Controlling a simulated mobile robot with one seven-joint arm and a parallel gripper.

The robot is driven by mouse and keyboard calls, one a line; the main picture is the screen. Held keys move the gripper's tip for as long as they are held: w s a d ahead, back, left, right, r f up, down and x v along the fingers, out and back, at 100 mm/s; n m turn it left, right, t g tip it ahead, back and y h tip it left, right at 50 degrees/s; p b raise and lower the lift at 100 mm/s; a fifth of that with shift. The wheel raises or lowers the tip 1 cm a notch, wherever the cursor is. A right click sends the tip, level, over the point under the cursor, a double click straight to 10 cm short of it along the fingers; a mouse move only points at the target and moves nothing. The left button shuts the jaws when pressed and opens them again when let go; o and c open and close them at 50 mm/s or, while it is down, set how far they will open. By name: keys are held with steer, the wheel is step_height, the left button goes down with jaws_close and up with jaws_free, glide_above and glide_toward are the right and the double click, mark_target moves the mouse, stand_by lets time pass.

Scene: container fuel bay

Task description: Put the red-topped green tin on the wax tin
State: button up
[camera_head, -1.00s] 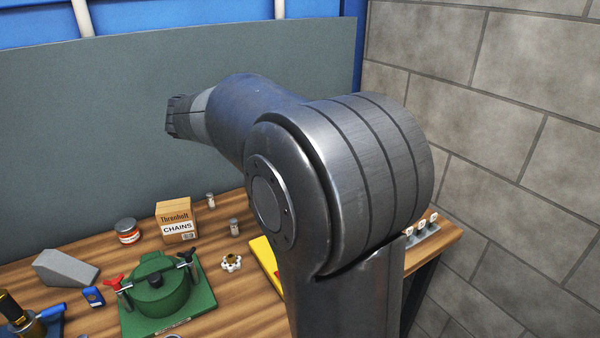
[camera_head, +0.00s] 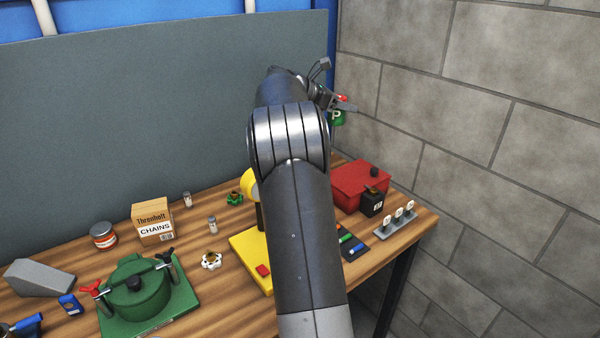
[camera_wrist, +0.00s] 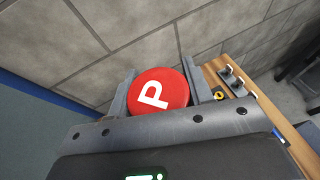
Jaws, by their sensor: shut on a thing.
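My gripper (camera_wrist: 157,86) is shut on the red-topped green tin, whose round red lid with a white P (camera_wrist: 160,95) fills the space between the fingers in the wrist view. In the head view the green tin (camera_head: 337,119) is held high above the right back of the bench, in front of the block wall, and partly hidden by my gripper (camera_head: 343,104). A small round tin with an orange-red and white band and grey lid (camera_head: 103,236) stands at the back left of the bench. It looks like the wax tin, but its lettering is too small to read. Its top is bare.
A Threnholt Chains box (camera_head: 153,222) stands just right of that tin. A green lidded pot (camera_head: 138,287) with clamps is in front. A grey wedge (camera_head: 38,278) lies left. A red box (camera_head: 360,187) and a switch strip (camera_head: 396,224) are at right. My arm hides the bench's middle.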

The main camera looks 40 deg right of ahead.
step_height(320, 180, down, 10)
steer(key=r, duration=0.1)
steer(key=w+a+f, duration=0.1)
steer(key=w+f, duration=0.1)
steer(key=w, duration=0.1)
steer(key=w+a+f, duration=0.2)
steer(key=w, duration=0.2)
steer(key=w+a+f, duration=0.2)
steer(key=w+f, duration=0.1)
steer(key=shift+w+a+f, duration=0.1)
steer(key=shift+w+a, duration=0.05)
steer(key=shift+w, duration=0.05)
steer(key=shift+f, duration=2)
steer(key=o, duration=0.6)
steer(key=shift+f, duration=0.2)
steer(key=o, duration=0.5)
steer(key=shift+r, duration=0.1)
